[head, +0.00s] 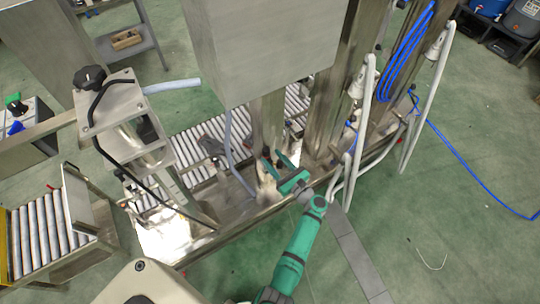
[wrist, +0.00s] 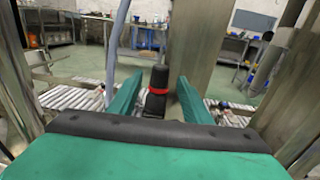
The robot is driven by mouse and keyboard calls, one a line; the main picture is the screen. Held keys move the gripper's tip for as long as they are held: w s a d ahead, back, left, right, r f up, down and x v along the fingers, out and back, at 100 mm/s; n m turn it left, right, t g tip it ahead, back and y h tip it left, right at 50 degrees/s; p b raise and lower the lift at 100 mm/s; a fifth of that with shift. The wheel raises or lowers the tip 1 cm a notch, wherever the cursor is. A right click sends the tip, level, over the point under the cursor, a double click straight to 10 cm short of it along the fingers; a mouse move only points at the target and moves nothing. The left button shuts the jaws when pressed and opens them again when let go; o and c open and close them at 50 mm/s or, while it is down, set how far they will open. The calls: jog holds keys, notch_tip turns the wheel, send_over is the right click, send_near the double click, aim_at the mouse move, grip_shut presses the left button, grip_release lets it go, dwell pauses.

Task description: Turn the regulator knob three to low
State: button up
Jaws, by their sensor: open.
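A black upright knob with a red ring (wrist: 158,88) stands in the middle of the wrist view. My gripper (head: 279,170) is open, with its two green fingers on either side of the knob in the wrist view. I cannot tell whether either finger touches it. No number or low mark on the knob is readable. In the head view the gripper is at the machine's front rail beside a metal post, and the knob is too small or hidden there to make out.
A large metal box (head: 260,45) hangs above the roller conveyor (head: 190,150). A grey hose (head: 235,160) runs down left of my gripper. White pipes (head: 362,125) and a coiled blue hose (head: 407,45) stand to the right.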

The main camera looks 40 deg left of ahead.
aim_at(266, 151)
jog(key=shift+x, duration=1.25)
jog(key=shift+c, duration=0.2)
